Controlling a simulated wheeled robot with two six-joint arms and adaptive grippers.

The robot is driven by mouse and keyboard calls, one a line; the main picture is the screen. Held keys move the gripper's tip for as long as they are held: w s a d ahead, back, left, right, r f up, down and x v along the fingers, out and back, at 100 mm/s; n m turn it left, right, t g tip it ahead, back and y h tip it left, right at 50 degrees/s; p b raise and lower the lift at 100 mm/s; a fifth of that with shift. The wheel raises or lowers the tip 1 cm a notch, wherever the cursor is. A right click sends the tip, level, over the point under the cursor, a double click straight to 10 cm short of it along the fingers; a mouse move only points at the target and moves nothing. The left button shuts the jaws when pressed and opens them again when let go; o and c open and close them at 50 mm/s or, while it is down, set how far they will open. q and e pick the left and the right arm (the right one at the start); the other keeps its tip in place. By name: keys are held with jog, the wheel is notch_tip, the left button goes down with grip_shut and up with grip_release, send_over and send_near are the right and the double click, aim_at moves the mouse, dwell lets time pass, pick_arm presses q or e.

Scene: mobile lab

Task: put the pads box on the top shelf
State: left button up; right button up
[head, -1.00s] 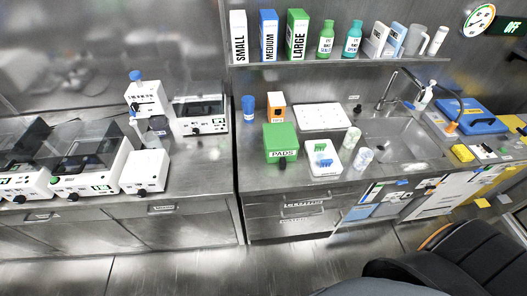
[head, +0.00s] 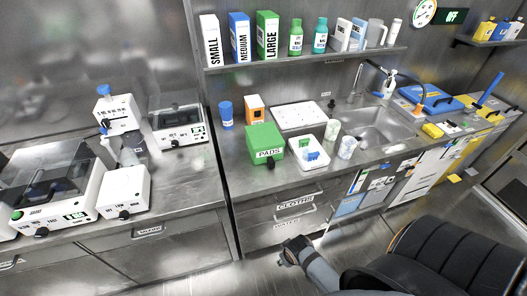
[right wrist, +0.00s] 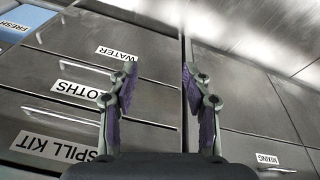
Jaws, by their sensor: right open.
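The green pads box (head: 265,143), labelled PADS, stands on the steel counter left of the sink. The wall shelf (head: 355,54) above the counter carries white SMALL (head: 210,42), blue MEDIUM (head: 240,38) and green LARGE (head: 267,36) boxes, then bottles and jugs. My right gripper (head: 291,250) is low in front of the drawers, below and apart from the pads box. In the right wrist view the right gripper (right wrist: 158,78) is open and empty, its fingers facing the drawer fronts. The pads box is not in that view. My left gripper is not in view.
A white tray with blue items (head: 308,155) stands right beside the pads box. An orange box (head: 254,108) and blue cup (head: 226,114) stand behind it. The sink (head: 375,128) is to the right. Drawers (head: 293,205) lie below. The shelf looks crowded, with small gaps.

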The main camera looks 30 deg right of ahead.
jog(key=w+r+t+b, duration=0.2)
jog(key=w+r+b, duration=0.15)
jog(key=r, duration=0.85)
jog(key=m+t+h, duration=0.2)
jog(key=m+t, duration=0.1)
jog(key=t, duration=0.5)
send_near(273, 164)
jog(key=x, duration=0.3)
jog(key=a+x, duration=0.1)
jog(key=x, duration=0.1)
jog(key=shift+w, duration=0.3)
jog(key=x, duration=0.2)
jog(key=d+x, duration=0.1)
jog(key=x, duration=0.1)
jog(key=shift+w+f+p, duration=0.1)
jog(key=shift+f+p, duration=0.05)
jog(key=shift+p, duration=0.25)
jog(key=shift+w+f, duration=0.25)
jog(key=shift+w, duration=0.1)
jog(key=shift+s+r, duration=0.1)
jog(key=shift+c, duration=0.3)
grip_shut()
jog(key=shift+t, duration=0.3)
